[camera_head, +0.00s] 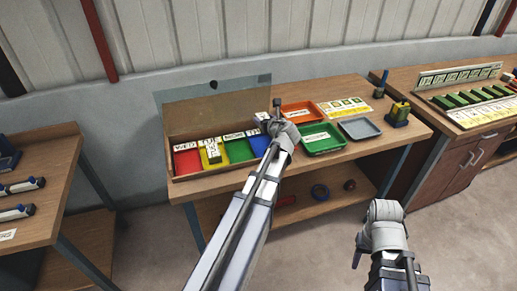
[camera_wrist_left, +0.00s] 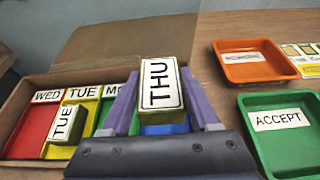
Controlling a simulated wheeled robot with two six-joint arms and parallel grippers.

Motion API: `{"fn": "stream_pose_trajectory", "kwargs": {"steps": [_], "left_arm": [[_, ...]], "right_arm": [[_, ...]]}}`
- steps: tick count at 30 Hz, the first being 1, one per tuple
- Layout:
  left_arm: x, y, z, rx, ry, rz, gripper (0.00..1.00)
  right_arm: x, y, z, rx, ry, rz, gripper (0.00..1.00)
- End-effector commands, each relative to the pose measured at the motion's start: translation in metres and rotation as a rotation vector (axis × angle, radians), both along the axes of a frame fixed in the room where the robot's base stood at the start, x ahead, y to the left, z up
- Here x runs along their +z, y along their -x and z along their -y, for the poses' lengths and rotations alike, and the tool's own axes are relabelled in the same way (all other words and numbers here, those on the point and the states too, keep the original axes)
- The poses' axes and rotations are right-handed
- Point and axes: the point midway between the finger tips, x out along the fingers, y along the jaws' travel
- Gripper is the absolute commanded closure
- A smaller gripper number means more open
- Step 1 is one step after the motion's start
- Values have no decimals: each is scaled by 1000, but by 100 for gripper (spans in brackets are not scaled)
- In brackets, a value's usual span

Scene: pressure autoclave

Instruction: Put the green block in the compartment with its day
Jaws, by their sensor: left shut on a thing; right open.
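My left gripper (camera_head: 276,118) is shut on a block (camera_wrist_left: 160,85) with a white THU label; its narrow visible sides look olive-yellow. It holds the block over the right end of the day box (camera_wrist_left: 25,128), above the blue compartment (camera_wrist_left: 165,129). The box's compartments are red marked WED (camera_wrist_left: 33,125), yellow marked TUE (camera_wrist_left: 90,112), and green marked with a label starting MO (camera_wrist_left: 107,112). A block labelled TUE (camera_wrist_left: 64,123) is in the yellow compartment. My right gripper (camera_head: 357,256) is open and empty, low in front of the bench.
Right of the box on the bench are an orange tray (camera_head: 301,105), a green ACCEPT tray (camera_head: 322,148), a grey tray (camera_head: 359,128) and a yellow-white card (camera_head: 343,107). The box's lid (camera_head: 218,108) stands open at the back. Another bench holds a block rack (camera_head: 470,98).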

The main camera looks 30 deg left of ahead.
Motion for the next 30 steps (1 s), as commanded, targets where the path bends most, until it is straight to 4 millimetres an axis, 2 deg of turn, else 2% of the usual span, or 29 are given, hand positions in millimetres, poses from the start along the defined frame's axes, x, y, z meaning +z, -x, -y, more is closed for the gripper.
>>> {"fn": "stream_pose_trajectory", "kwargs": {"steps": [5, 16, 25, 30], "left_arm": [[-9, 0, -1, 1, 0, 0, 95], [-61, 0, -1, 1, 0, 0, 95], [-66, 0, -1, 1, 0, 0, 95], [-83, 0, -1, 1, 0, 0, 95]], "right_arm": [[-9, 0, 0, 0, 0, 0, 50], [-61, 0, 0, 0, 0, 0, 50], [-66, 0, 0, 0, 0, 0, 50], [-83, 0, 0, 0, 0, 0, 50]]}}
